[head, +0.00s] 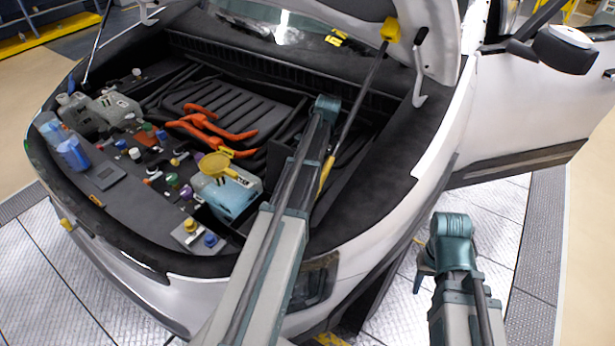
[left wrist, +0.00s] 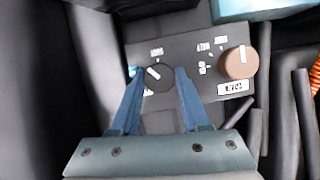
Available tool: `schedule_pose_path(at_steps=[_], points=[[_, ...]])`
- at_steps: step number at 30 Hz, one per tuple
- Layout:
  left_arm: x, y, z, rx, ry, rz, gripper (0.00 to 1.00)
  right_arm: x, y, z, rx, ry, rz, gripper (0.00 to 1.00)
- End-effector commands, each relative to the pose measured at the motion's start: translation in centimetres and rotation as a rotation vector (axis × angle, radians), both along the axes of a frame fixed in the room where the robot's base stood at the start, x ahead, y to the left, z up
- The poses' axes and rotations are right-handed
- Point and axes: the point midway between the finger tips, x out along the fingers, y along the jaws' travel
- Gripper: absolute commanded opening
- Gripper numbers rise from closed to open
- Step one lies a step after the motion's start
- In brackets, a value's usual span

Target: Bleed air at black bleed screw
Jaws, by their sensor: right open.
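The black bleed screw (left wrist: 158,77) is a round black knob with a white pointer mark, set on a dark panel (left wrist: 198,82) in the left wrist view. The pointer is slanted to the upper left. The two blue fingers of my left gripper (left wrist: 158,74) stand one on each side of the knob, with no clear gap at either side. In the head view my left arm reaches into the engine bay and hides that gripper and the screw. My right gripper (head: 423,268) is open and empty, outside the car by the front fender.
A brown knob (left wrist: 239,63) sits right of the black one on the same panel. The bay (head: 100,215) holds a blue coolant tank (head: 228,193) with a yellow funnel (head: 216,164), orange hoses (head: 210,128) and several coloured caps. A hood prop (head: 362,90) stands close to my left arm.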

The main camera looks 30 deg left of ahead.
Motion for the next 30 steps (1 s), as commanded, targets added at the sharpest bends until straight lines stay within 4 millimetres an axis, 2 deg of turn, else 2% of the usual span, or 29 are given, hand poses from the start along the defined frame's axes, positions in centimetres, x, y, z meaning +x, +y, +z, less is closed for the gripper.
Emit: schedule_pose_path(at_steps=[1,4,5,17,30], points=[[0.00,0.01,0.00,0.000,0.000,0.000,0.20,0.00,0.00,0.00,0.000,0.000,0.000,0.50],[0.01,0.01,0.00,0.000,0.000,0.000,0.02,0.00,0.00,0.00,0.000,0.000,0.000,0.50],[0.01,0.01,0.00,0.000,0.000,0.000,0.00,0.00,0.00,0.00,0.000,0.000,0.000,0.50],[0.07,0.15,-0.02,0.000,-0.001,0.084,0.00,0.00,0.00,-0.01,0.000,0.000,0.000,0.50],[0.02,0.36,-0.01,0.000,-0.001,0.444,0.00,0.00,0.00,-0.01,0.000,0.000,0.000,0.50]])
